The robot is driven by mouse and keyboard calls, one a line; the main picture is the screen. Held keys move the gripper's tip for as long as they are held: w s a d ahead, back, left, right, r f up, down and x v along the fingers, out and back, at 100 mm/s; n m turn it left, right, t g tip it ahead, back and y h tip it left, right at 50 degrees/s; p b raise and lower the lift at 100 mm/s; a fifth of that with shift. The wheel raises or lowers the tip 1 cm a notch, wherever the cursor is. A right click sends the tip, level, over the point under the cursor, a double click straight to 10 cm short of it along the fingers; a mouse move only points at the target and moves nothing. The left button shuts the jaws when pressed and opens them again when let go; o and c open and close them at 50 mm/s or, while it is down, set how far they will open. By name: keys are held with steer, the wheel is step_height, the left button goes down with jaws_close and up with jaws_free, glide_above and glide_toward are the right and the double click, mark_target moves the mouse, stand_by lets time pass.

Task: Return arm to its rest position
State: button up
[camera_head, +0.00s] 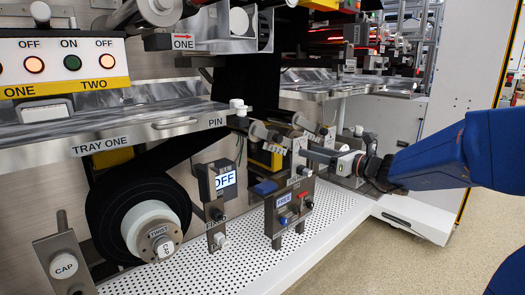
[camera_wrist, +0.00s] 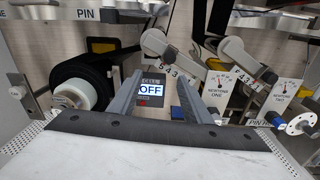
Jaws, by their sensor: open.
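My blue arm (camera_head: 435,155) reaches in from the right in the head view. My gripper (camera_head: 318,155) is at its left end, in front of the machine near the small rollers. In the wrist view my gripper (camera_wrist: 178,110) shows two grey fingers spread apart, with nothing between them. Behind the gap is a small box with a screen reading OFF (camera_wrist: 150,90). The same screen (camera_head: 225,180) shows in the head view, left of my gripper. I cannot tell how far the fingertips are from the machine parts.
A black roll (camera_head: 105,210) on a white core sits at lower left. A bracket with switches (camera_head: 290,208) stands below my gripper on the white perforated shelf (camera_head: 255,258). TRAY ONE (camera_head: 100,143) juts out at left. The floor (camera_head: 400,255) at lower right is clear.

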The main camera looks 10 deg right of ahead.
steer(key=s+a+f+n+g+h, duration=0.1)
steer(key=s+a+f+n+g, duration=0.3)
steer(key=s, duration=0.4)
steer(key=s+a+f+n+g+h, duration=0.1)
steer(key=s+a+f+n, duration=0.15)
steer(key=s+n, duration=0.45)
steer(key=s+a+f+n+g, duration=0.25)
steer(key=s+f+n, duration=0.2)
steer(key=s, duration=0.35)
steer(key=s+d+f+n+h, duration=0.3)
steer(key=s+d+n+h, duration=0.1)
steer(key=s+d+n, duration=0.2)
steer(key=s+d+f+n+g+h, duration=0.1)
steer(key=s+d+f+n+h, duration=0.3)
steer(key=s+d+n, duration=0.3)
steer(key=shift+s+f+n+h, duration=0.3)
steer(key=shift+s+n+h, duration=0.1)
steer(key=shift+s, duration=0.3)
